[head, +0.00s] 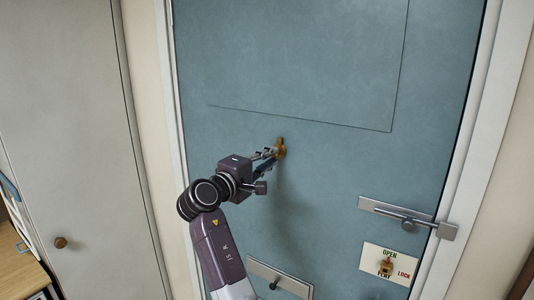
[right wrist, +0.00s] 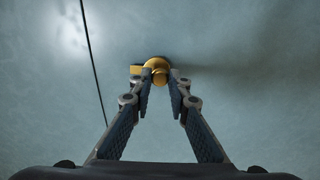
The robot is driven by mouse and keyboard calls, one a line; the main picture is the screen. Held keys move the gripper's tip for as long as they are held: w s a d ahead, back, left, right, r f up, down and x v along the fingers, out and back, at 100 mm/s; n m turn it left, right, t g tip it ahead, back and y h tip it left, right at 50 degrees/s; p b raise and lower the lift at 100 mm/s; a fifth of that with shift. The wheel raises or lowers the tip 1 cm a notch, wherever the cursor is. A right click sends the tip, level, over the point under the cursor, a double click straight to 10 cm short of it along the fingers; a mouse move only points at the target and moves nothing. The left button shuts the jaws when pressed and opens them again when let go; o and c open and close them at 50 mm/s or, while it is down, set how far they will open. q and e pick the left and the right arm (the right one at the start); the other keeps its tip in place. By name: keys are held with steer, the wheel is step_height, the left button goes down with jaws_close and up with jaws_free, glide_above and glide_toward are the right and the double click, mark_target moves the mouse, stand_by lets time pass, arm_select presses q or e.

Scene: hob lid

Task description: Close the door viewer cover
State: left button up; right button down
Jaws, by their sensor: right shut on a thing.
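The brass door viewer (head: 281,149) sits on the blue-grey door, with a small tab of its cover standing up at its top in the head view. In the right wrist view the viewer (right wrist: 157,66) shows as a round brass piece with a flat brass part at its left. My right gripper (head: 272,158) reaches it from the lower left. In the right wrist view its two fingertips (right wrist: 160,86) are at either side of the brass cover, shut on it. The fingers partly hide the viewer, and how far the cover is turned is unclear. My left gripper is out of view.
The door (head: 330,190) is flat and mostly bare around the viewer. A slide bolt (head: 405,217) and an OPEN/LOCK plate (head: 373,261) are at the lower right. A metal letter plate (head: 279,279) is below. A cabinet (head: 60,110) stands at the left.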

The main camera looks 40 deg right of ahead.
steer(key=shift+s+n, duration=0.15)
steer(key=shift+n, duration=0.15)
steer(key=c, duration=1.8)
jaws_free()
steer(key=shift+d, duration=0.15)
steer(key=shift+a, duration=0.3)
steer(key=v, duration=0.7)
steer(key=shift+d, duration=0.1)
